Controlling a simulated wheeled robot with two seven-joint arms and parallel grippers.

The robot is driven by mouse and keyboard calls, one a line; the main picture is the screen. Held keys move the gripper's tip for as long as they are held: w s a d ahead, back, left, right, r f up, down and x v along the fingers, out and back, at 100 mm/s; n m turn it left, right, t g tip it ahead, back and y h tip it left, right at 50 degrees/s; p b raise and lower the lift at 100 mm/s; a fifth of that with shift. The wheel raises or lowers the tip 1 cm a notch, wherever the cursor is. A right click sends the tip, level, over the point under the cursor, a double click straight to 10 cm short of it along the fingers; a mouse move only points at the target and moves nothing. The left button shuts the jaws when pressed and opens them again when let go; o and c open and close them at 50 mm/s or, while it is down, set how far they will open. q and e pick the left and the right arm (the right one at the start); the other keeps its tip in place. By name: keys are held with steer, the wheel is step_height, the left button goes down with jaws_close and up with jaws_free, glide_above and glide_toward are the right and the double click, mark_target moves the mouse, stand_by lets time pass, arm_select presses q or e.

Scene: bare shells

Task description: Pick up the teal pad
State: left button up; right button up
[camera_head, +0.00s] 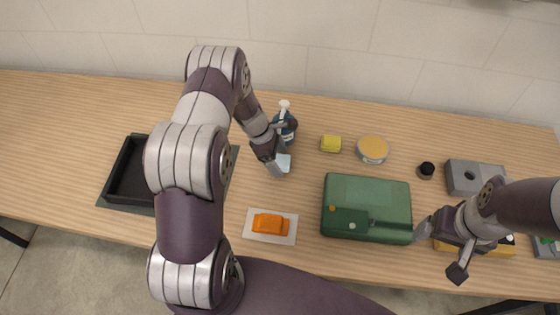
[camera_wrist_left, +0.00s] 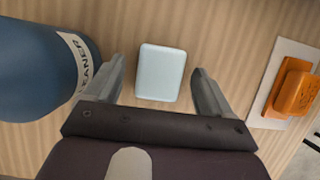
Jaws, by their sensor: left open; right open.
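The teal pad (camera_wrist_left: 161,72) is a pale, rounded block lying on the wooden table. In the head view the pad (camera_head: 284,163) shows beside my left gripper (camera_head: 279,150), partly hidden by it. In the left wrist view my left gripper (camera_wrist_left: 158,75) is open, with one finger on each side of the pad and gaps between. The pad is not gripped. My right gripper (camera_head: 438,254) is open and empty over the table's front edge at the right, beside the green case.
A blue cleaner bottle (camera_wrist_left: 45,75) stands close to the left finger. An orange item (camera_head: 270,224) lies on a white card. A green case (camera_head: 367,195), yellow block (camera_head: 331,143), round tin (camera_head: 372,149), black cap (camera_head: 426,170), grey box (camera_head: 465,175) and black tray (camera_head: 128,187) surround.

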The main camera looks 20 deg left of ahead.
arm_select(q)
steer(key=c, duration=1.1)
steer(key=shift+r, duration=0.1)
steer(key=shift+a+r+b, duration=0.1)
steer(key=shift+r+b, duration=0.35)
steer(key=shift+b, duration=0.05)
steer(key=a, duration=0.2)
steer(key=s+a+b, duration=0.1)
steer(key=a, duration=0.2)
steer(key=s+a+b, duration=0.1)
steer(key=a, duration=0.2)
steer(key=r, duration=1.4)
steer(key=shift+d, duration=0.25)
steer(key=shift+s, duration=0.1)
